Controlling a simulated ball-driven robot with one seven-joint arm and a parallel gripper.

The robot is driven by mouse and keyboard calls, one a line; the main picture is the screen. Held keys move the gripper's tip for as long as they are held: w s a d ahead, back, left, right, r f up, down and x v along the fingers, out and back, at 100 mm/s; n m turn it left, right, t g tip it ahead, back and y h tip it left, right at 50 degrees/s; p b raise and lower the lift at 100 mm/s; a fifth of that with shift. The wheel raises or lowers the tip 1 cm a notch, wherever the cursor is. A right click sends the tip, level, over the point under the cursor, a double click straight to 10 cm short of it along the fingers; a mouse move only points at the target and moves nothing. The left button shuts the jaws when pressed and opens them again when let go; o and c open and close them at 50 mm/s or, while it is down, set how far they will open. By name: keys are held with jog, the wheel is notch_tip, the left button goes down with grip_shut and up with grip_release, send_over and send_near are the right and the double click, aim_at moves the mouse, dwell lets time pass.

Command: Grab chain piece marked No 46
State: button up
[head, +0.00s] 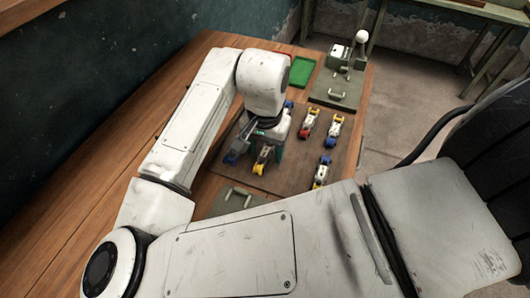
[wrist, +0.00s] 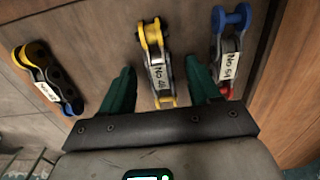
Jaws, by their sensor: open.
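The chain piece marked No 46 (wrist: 156,73) lies on the brown board, with a yellow end, grey links and a white label. It also shows in the head view as a yellow-ended piece (head: 262,161), partly hidden by my gripper. My gripper (wrist: 160,74) is open, with one teal finger on each side of this piece. I see no finger touching it. In the head view my gripper (head: 265,143) is low over the board's left part, largely covered by my wrist.
A blue-and-red piece (wrist: 230,62) with another label lies right; a yellow-and-black piece (wrist: 48,82) lies left. More pieces, one red (head: 309,122) and one blue-ended (head: 334,129), lie on the board. A green tray (head: 301,71) and a grey fixture (head: 337,92) stand behind.

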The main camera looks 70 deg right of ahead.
jog(key=shift+c, duration=0.3)
grip_shut()
jog(key=shift+r, duration=0.15)
dwell(0.3)
jog(key=shift+r, duration=0.65)
jog(key=s+a+r+p, duration=0.1)
jog(key=s+r+p, duration=0.4)
jog(key=s+r, duration=0.6)
jog(key=s, duration=0.2)
jog(key=shift+s+a+r, duration=0.25)
jog(key=shift+s+a, duration=0.1)
jog(key=shift+s, duration=0.05)
